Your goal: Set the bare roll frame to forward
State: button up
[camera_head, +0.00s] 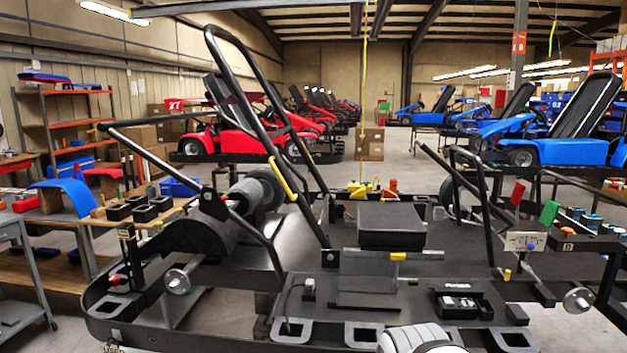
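A tall black tubular roll frame (317,210) stands on the black kart chassis at the front. It rises from the middle of the chassis and leans up to the left, its rounded top near the picture's top. A yellow sleeve (283,178) sits on a side tube. A smaller black tube frame (484,205) stands at the right end, by a red tag (517,194) and a green tag (549,213). I cannot tell for sure which frame the task calls bare. A white rounded part of my arm shows at the bottom; my gripper's fingers are not visible.
A flat black box (390,226) and a yellow-ended bar (398,256) sit mid-chassis. A long black bar (150,120) sticks out left. A workbench (60,215) with blue parts is at left. Red and blue karts stand behind. Open floor shows at lower left.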

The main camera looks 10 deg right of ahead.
aim_at(244, 98)
jog(key=i, duration=1)
jog(key=z, duration=0.05)
